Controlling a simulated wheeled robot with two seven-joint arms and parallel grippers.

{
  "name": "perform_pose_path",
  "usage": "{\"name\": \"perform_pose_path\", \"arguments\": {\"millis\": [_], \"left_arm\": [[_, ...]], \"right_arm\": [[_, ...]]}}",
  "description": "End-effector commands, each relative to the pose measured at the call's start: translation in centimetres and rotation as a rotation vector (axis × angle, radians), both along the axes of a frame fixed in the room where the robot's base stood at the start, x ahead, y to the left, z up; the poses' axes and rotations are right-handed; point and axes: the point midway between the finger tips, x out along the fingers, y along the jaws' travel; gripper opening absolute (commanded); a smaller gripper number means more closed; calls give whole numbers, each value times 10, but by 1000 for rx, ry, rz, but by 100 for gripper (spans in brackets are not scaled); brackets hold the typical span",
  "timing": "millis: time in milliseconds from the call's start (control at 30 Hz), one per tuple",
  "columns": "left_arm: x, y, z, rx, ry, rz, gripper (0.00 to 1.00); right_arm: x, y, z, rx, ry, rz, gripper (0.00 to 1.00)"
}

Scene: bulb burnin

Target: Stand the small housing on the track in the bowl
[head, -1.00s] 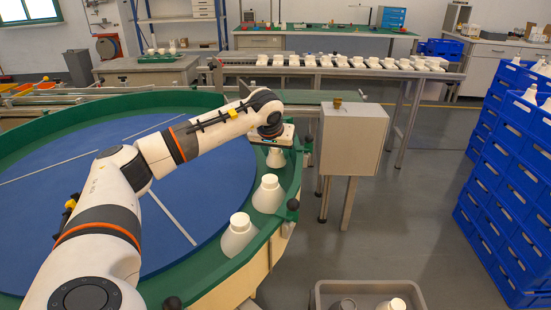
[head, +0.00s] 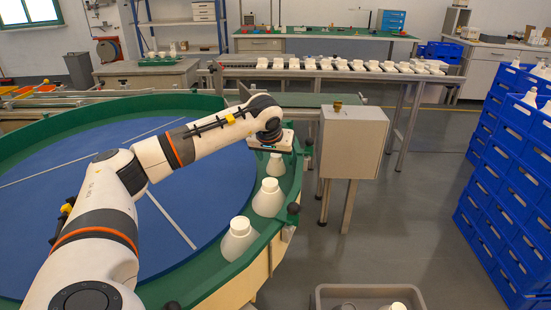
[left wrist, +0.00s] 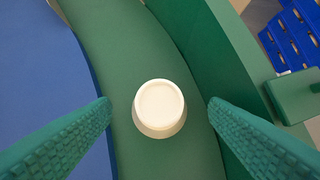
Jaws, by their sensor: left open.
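My left gripper (left wrist: 160,106) is open, its two green ridged fingers on either side of a white housing (left wrist: 160,107), with a gap on both sides. In the left wrist view I look down on the housing's round top, on the green track (left wrist: 115,35). In the head view my left gripper (head: 272,150) is above this housing (head: 276,166), the farthest of three on the track; the fingertips are hard to make out there. Two more housings stand nearer, one in the middle (head: 269,197) and one closest (head: 239,239). The large round bowl has a blue floor (head: 185,205). My right gripper is out of view.
A grey post-mounted box (head: 352,145) stands right of the bowl. Stacked blue crates (head: 510,190) fill the right side. A grey tub (head: 320,291) with a few items is at the bottom. A conveyor (head: 300,76) with white pieces runs behind. Open floor lies between tub and crates.

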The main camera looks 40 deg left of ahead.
Motion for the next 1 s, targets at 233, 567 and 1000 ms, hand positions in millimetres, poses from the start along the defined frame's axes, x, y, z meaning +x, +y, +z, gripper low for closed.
{"name": "perform_pose_path", "arguments": {"millis": [233, 567, 1000], "left_arm": [[-23, -12, 51, 2, -6, 0, 69], [-41, -22, 86, 1, -3, 0, 69], [-43, -23, 87, 2, -1, 0, 69]], "right_arm": [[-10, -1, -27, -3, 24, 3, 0], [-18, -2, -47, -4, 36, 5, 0], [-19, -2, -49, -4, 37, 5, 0]]}}
